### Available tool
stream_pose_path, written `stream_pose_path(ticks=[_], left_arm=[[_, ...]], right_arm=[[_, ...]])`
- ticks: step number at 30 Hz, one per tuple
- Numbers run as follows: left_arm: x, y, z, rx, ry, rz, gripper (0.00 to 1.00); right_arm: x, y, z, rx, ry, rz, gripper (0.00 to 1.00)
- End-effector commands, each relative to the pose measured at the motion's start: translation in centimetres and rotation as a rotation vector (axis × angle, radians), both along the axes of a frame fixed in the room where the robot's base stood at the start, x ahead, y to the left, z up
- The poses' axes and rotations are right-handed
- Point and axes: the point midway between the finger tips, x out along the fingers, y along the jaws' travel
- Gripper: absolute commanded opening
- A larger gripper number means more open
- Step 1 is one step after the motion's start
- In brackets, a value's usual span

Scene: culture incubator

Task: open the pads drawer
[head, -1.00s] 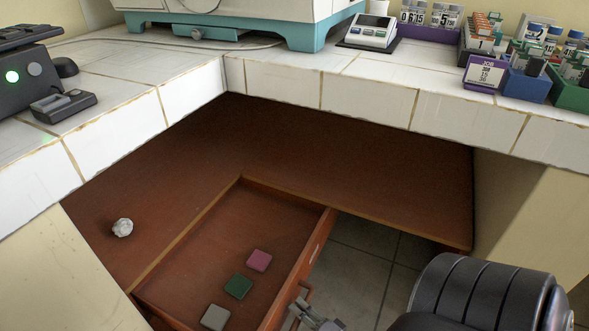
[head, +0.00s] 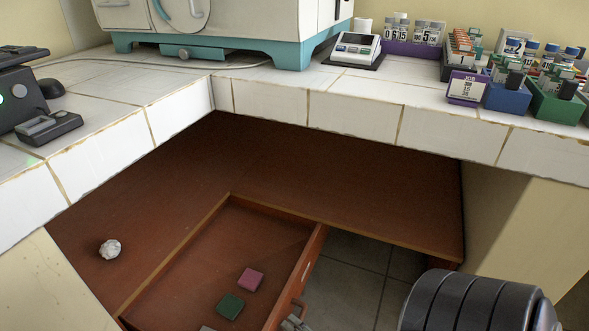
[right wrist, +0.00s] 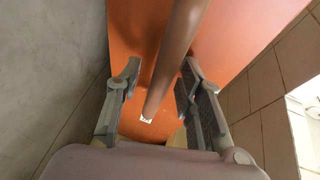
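The pads drawer (head: 160,282) is pulled out below the brown desk surface. A pink pad (head: 250,279), a green pad (head: 230,306) and a grey pad (head: 207,328), cut by the frame's bottom edge, lie in it. Its bar handle (head: 299,306) is on the orange-red front. My right gripper (head: 295,322) is at this handle, mostly cut off below. In the right wrist view the handle bar (right wrist: 176,50) runs between the fingers of my right gripper (right wrist: 162,80), which stand apart with gaps beside the bar. My left gripper is not in view.
A crumpled white ball (head: 110,249) lies on the brown surface left of the drawer. A white tiled counter (head: 350,110) overhangs the back, with a scale (head: 355,48) and colored racks (head: 507,98) on it. Tiled floor (head: 345,285) is free right of the drawer front.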

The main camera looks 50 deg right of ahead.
Motion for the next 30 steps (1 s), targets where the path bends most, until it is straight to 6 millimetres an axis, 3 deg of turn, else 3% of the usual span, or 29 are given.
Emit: stream_pose_path(ticks=[18,30], left_arm=[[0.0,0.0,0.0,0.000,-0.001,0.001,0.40],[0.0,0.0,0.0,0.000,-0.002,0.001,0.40]], right_arm=[[-10.6,0.6,1.9,0.001,0.004,0.000,0.35],[-11.6,0.6,2.2,0.000,0.001,0.001,0.35]])
